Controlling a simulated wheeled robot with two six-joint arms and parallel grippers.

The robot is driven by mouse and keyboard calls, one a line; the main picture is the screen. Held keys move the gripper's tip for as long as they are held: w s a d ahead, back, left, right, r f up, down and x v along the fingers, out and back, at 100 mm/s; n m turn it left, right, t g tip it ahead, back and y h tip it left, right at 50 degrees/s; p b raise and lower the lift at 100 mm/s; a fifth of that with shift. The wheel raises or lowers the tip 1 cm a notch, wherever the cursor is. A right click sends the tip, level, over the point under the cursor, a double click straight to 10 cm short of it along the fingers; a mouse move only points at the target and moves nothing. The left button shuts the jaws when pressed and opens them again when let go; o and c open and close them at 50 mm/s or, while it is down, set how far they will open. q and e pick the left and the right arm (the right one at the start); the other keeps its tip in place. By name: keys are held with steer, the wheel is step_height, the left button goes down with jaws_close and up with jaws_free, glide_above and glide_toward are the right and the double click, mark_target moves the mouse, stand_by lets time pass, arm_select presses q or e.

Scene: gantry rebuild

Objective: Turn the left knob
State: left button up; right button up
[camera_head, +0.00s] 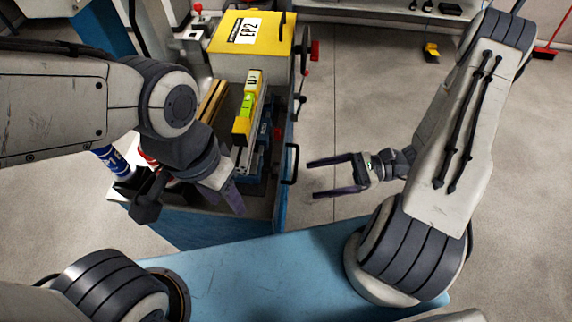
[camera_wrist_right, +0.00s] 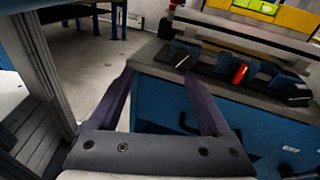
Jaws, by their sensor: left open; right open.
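I cannot tell for sure which part is the left knob. In the head view a black handle-like part (camera_head: 147,203) shows at the bench's near left corner, beside my left gripper (camera_head: 236,203). That gripper hangs over the near end of the bench, partly hidden by its own wrist; I see no object between its fingers. My right gripper (camera_head: 312,179) is open and empty, to the right of the bench and apart from it. The right wrist view shows its two fingers pointing at the blue bench side, with a red part (camera_wrist_right: 240,73) and dark clamp-like parts on the bench edge.
The blue bench (camera_head: 288,196) carries a yellow box (camera_head: 268,38) marked EP2 and a rail with a yellow-green level (camera_head: 247,106). A black handle (camera_head: 292,163) sticks out from its right side.

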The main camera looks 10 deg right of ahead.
mark_target(274, 170)
steer(key=w+a+f+m+t+p, duration=0.1)
steer(key=w+a+m+t+p, duration=0.2)
steer(key=a, duration=0.4)
steer(key=shift+w+a+f+m+t, duration=0.15)
steer(key=shift+w+a+m+t, duration=0.25)
steer(key=shift+w+t, duration=0.25)
steer(key=shift+s, duration=0.1)
jaws_close()
steer(key=m, duration=0.5)
steer(key=shift+m, duration=0.4)
jaws_free()
steer(key=shift+s, duration=0.1)
